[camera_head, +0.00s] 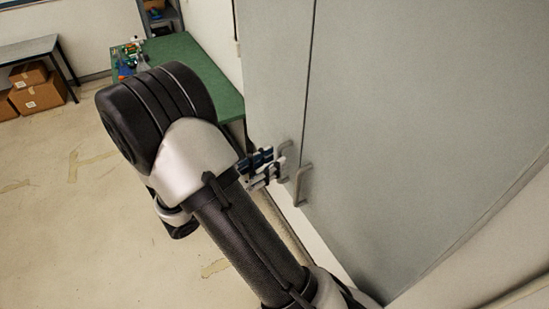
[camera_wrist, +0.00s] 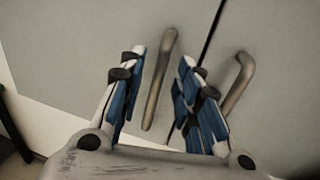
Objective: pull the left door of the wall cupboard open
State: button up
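The wall cupboard has two grey doors with a dark seam between them. The left door (camera_head: 275,75) looks shut, level with the right door (camera_head: 400,120). The left door's bar handle (camera_wrist: 162,80) shows in the wrist view between the two fingers of my gripper (camera_wrist: 165,85), with a gap on each side. My gripper (camera_head: 265,168) is open. In the head view its fingertips are at the left handle and partly hide it. Whether they touch it I cannot tell. The right door's handle (camera_head: 303,185) lies outside my right finger; it also shows in the wrist view (camera_wrist: 238,82).
A green-topped table (camera_head: 190,55) with small items stands behind my arm, close to the cupboard's left. A grey table (camera_head: 30,47) with cardboard boxes (camera_head: 38,92) under it is at the far left. The floor (camera_head: 60,200) left of my arm is clear.

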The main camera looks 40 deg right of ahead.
jog(key=shift+d, duration=0.8)
jog(key=shift+c, duration=0.2)
grip_shut()
